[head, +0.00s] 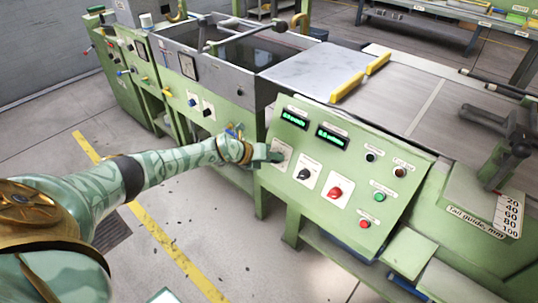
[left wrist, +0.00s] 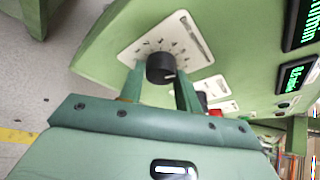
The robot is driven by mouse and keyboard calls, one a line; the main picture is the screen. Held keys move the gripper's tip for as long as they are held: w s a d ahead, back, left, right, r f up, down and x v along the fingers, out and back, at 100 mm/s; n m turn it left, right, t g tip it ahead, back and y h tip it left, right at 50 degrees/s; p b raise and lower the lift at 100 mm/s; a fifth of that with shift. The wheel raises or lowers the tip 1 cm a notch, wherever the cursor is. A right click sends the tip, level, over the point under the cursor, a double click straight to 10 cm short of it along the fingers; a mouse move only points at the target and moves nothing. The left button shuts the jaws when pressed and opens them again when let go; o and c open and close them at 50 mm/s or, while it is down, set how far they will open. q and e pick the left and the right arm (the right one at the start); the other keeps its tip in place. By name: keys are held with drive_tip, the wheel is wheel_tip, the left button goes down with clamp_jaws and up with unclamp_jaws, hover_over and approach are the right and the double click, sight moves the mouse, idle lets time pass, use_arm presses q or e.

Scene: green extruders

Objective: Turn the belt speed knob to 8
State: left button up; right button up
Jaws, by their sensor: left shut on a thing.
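The sloped green control panel (head: 330,215) carries a black knob (left wrist: 160,66) on a white dial plate (left wrist: 190,38), clear in the left wrist view. My left gripper (left wrist: 160,88) is shut on this knob, one finger on each side. A light pointer mark on the knob faces the lower right of that view; the dial numbers are too small to read. In the head view, my left gripper (head: 272,155) reaches the panel's left edge, hiding the knob and leaving part of the dial plate (head: 283,148) visible. My right gripper is not in view.
Nearby on the panel are two green-lit displays (head: 332,136), another black knob (head: 304,174), a large red knob (head: 335,193), a green button (head: 379,197) and a red button (head: 364,224). A water tank (head: 240,55) stands behind. Open floor (head: 190,235) lies in front.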

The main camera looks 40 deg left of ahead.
use_arm(q)
drive_tip(key=shift+d+m+y+p, duration=0.15)
drive_tip(key=shift+m+y+p, duration=1.15)
drive_tip(key=shift+m+p, duration=1.1)
drive_tip(key=shift+d+m+y+p, duration=0.1)
drive_tip(key=shift+m+y+p, duration=1.2)
drive_tip(key=shift+m+p, duration=1.1)
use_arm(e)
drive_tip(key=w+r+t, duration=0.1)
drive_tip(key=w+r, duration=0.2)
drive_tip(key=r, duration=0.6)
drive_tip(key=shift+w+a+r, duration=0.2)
use_arm(q)
drive_tip(key=o, duration=1)
drive_tip(key=shift+c, duration=0.2)
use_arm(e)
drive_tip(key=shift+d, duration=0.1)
